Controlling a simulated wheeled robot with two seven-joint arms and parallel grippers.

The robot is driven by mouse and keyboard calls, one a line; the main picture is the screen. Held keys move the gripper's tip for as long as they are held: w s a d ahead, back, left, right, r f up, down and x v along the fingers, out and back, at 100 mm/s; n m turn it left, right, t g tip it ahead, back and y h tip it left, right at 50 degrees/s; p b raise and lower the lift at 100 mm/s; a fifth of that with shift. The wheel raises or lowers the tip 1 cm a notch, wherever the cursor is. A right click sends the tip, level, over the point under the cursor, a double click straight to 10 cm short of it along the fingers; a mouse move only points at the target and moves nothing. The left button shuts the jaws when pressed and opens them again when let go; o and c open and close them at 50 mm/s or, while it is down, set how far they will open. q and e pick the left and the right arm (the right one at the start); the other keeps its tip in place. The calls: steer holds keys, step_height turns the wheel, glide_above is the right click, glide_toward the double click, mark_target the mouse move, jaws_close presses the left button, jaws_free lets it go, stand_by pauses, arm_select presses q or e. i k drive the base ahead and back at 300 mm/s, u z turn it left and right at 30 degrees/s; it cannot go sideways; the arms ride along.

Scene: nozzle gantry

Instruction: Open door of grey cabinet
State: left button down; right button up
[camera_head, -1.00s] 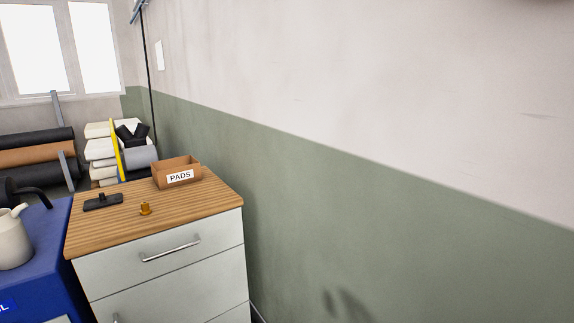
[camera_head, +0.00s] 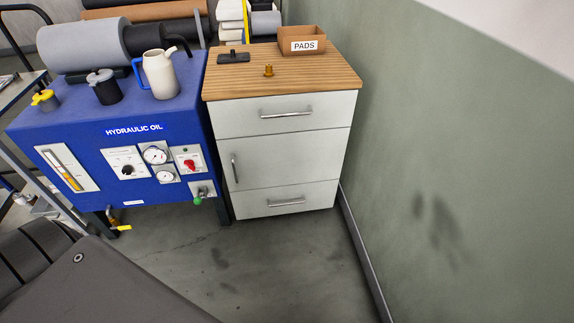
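The grey cabinet (camera_head: 285,163) stands against the green wall, right of a blue hydraulic unit, under a wooden top (camera_head: 335,79). Its middle door (camera_head: 290,158) is shut and has a vertical handle (camera_head: 235,168) near its left edge. A drawer above has a horizontal handle (camera_head: 286,113). A drawer below has a horizontal handle (camera_head: 286,202). Both drawers are shut. Neither of my grippers is in view.
The blue hydraulic oil unit (camera_head: 100,190) adjoins the cabinet's left side; a green-tipped tap (camera_head: 199,195) sticks out near it. A PADS box (camera_head: 302,42), a brass fitting (camera_head: 268,71) and a black part (camera_head: 233,57) sit on top. Floor (camera_head: 270,265) in front is clear.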

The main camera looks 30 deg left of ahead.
mark_target(270, 160)
steer(key=z, duration=0.05)
steer(key=i, duration=0.9)
steer(key=u, duration=0.6)
